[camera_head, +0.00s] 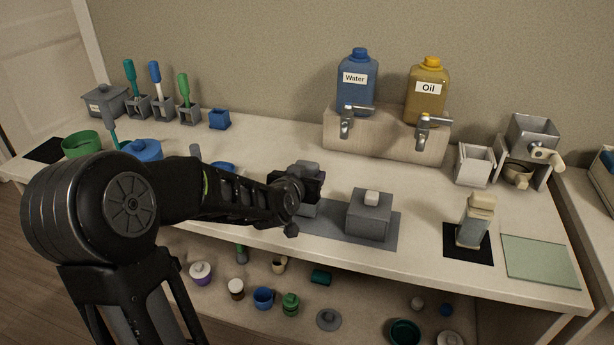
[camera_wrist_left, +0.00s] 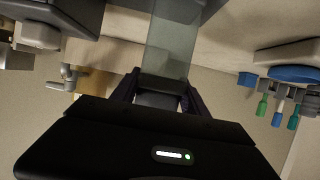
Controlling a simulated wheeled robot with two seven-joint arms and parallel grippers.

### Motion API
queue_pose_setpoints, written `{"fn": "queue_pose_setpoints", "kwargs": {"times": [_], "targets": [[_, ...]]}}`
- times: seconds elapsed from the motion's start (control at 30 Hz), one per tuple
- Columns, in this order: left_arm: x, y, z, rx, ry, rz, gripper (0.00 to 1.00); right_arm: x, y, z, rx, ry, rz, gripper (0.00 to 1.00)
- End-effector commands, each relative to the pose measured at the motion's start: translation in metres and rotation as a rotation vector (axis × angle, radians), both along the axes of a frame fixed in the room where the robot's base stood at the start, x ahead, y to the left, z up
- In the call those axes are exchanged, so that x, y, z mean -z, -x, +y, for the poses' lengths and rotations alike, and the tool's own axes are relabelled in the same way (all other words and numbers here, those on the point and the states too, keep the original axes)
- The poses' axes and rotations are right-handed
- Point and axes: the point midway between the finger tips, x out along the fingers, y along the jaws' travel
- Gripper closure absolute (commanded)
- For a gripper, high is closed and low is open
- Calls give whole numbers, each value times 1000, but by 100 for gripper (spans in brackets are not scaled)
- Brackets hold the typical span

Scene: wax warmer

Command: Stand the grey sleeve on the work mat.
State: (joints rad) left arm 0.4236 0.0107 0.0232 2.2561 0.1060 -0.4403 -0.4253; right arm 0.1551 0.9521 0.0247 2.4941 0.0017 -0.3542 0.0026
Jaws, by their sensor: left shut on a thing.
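My left gripper (camera_head: 308,190) is shut on the grey sleeve (camera_head: 307,166), whose top shows above the fingers while they hide its middle. The sleeve looks upright over the left end of the grey work mat (camera_head: 333,223). I cannot tell whether its lower end touches the mat. In the left wrist view, a grey-green length of it (camera_wrist_left: 170,45) extends from between the gripper's fingers (camera_wrist_left: 158,98). A grey box with a pale knob (camera_head: 368,219) stands on the mat to the right. My right gripper is not in view.
Behind stand the Water bottle (camera_head: 357,90) and Oil bottle (camera_head: 427,95) on a block with taps. A pale-topped block (camera_head: 473,222) on a black mat and a green mat (camera_head: 540,260) lie right. A blue pot (camera_head: 146,150) is left. Several items lie on the lower shelf.

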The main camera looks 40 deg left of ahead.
Motion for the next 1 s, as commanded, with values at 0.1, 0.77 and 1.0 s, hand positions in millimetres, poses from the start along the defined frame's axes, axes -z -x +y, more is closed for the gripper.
{"fn": "queue_pose_setpoints", "kwargs": {"times": [0.1, 0.77, 1.0], "targets": [[0, 0, 0, 0, 0, 0, 100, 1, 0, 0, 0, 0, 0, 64], [4, 0, 0, 0, -1, -1, 100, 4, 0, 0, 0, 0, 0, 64], [7, 0, 0, 0, -1, -1, 100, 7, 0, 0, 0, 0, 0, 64]]}}
